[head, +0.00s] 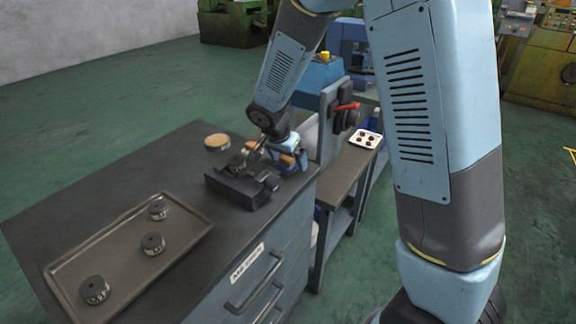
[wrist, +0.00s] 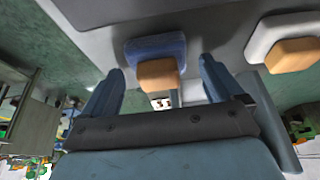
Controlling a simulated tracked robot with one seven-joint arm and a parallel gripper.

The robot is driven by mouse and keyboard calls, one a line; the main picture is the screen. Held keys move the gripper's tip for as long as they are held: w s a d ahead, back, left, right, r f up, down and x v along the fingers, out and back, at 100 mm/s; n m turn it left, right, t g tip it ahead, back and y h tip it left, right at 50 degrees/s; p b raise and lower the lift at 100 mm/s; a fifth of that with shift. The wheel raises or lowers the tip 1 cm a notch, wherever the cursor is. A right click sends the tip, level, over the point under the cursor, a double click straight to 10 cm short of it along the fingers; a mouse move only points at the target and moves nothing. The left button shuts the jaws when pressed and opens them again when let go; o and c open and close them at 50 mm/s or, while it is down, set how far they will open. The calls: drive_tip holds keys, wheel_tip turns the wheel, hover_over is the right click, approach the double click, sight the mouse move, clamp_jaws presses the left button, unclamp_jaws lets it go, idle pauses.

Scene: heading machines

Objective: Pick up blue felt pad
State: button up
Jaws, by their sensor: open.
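The blue felt pad (wrist: 154,47) shows in the wrist view as a blue block with a tan, wood-like grip (wrist: 158,75) on it. My gripper (wrist: 162,66) is open, with one blue finger on each side of the grip in the picture. Whether the fingers touch it cannot be told. In the head view my gripper (head: 284,148) is low over the far right corner of the dark bench top, beside the black vise-like fixture (head: 238,187). There the pad is largely hidden by the gripper and hard to make out.
A similar white pad (wrist: 262,38) with a tan grip is right of the blue one in the wrist view. A white holed plate (head: 366,139) lies on a lower side table.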

drive_tip(key=c, duration=1.1)
drive_tip(key=shift+c, duration=0.2)
drive_tip(key=shift+r, duration=0.5)
wheel_tip(320, 180, up, 3)
drive_tip(key=shift+s+f, duration=0.1)
drive_tip(key=shift+f, duration=0.05)
drive_tip(key=s+a+r, duration=0.1)
drive_tip(key=s+r, duration=0.8)
drive_tip(key=s, duration=0.4)
drive_tip(key=shift+s+r, duration=0.2)
drive_tip(key=shift+s, duration=0.2)
